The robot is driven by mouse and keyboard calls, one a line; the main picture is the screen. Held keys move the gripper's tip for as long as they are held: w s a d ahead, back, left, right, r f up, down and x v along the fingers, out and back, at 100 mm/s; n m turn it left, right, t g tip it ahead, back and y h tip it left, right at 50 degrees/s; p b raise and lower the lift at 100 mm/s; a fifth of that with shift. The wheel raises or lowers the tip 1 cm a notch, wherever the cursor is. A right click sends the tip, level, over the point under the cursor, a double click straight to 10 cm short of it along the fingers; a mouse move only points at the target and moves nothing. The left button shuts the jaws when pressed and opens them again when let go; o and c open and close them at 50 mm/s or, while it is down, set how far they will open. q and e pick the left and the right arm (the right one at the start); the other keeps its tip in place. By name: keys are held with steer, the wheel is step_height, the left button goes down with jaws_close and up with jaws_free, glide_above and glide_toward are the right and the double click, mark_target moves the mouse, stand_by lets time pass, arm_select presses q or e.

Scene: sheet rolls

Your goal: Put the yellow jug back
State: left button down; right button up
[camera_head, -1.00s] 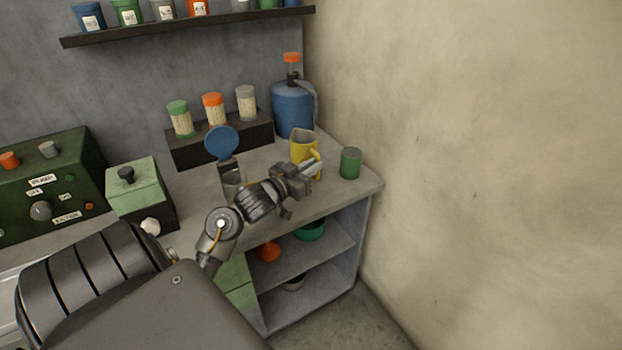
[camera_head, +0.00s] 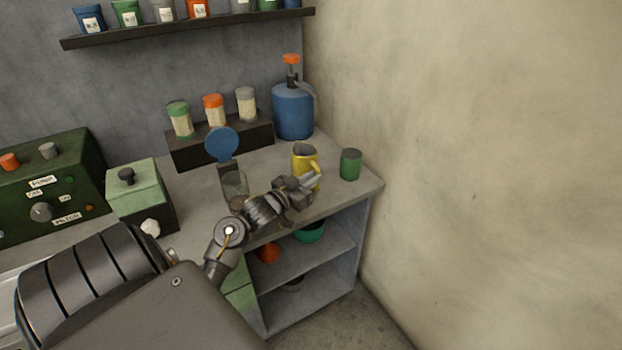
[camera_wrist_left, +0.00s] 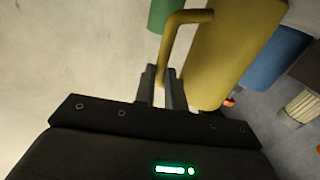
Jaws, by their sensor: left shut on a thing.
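The yellow jug (camera_head: 302,158) is upright over the right part of the grey counter, near its front edge. I cannot tell whether its base touches the counter. My left gripper (camera_head: 311,182) is shut on the jug's handle, on the near side of the jug. In the left wrist view the yellow jug (camera_wrist_left: 228,50) fills the upper right, and its handle runs down between the fingers of my left gripper (camera_wrist_left: 162,85). The jug's lower part is partly hidden behind the gripper in the head view. My right gripper is not in view.
A green cup (camera_head: 350,165) stands just right of the jug. A blue pump bottle (camera_head: 293,112) stands behind it. The beige wall (camera_head: 480,170) closes off the right side.

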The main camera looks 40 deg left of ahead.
arm_select(q)
steer(key=c, duration=1.5)
jaws_free()
steer(key=shift+o, duration=0.2)
steer(key=s, duration=1.2)
steer(key=shift+b, duration=0.45)
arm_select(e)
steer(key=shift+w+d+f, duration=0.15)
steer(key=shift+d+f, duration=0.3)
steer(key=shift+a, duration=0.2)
